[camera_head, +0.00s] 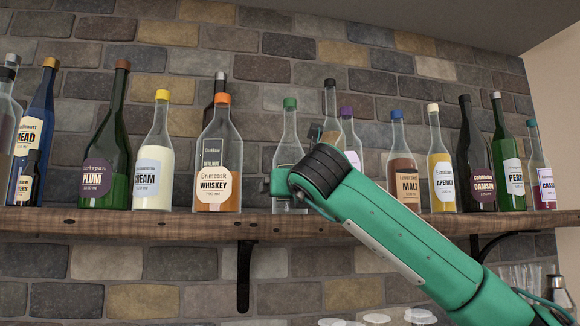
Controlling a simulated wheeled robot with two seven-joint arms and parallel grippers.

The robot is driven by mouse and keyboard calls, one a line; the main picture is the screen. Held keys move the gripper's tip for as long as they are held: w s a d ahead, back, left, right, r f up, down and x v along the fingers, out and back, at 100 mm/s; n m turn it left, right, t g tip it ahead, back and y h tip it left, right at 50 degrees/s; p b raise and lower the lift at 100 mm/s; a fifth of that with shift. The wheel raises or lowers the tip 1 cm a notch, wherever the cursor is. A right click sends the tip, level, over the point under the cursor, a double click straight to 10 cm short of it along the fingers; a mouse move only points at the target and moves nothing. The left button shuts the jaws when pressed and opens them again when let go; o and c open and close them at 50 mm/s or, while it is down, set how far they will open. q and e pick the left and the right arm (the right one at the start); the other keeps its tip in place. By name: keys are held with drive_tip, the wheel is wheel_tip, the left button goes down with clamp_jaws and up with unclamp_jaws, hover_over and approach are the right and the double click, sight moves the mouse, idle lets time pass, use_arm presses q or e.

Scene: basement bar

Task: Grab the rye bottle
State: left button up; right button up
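No label that I can read says rye. A clear bottle with a green cap (289,125) stands upright on the shelf, and its label is hidden behind my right gripper (286,180). The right arm comes in from the lower right and reaches up to this bottle. The gripper's teal part overlaps the bottle's lower body. The wrist hides most of the fingers, so I cannot tell whether they touch the bottle or are shut. A black-capped bottle (330,100) and a purple-capped bottle (347,125) stand just right, partly covered by the wrist. My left gripper is not in view.
The wooden shelf (130,222) is crowded. The whiskey bottle (218,165) and walnut bottle (221,85) stand left of the gripper; the malt bottle (402,165) stands right. A shelf bracket (244,275) hangs below. Glasses (520,277) show at lower right.

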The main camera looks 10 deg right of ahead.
drive_tip(key=shift+w, duration=0.1)
drive_tip(key=shift+a+r, duration=0.1)
drive_tip(key=shift+c, duration=0.6)
drive_tip(key=c, duration=1.2)
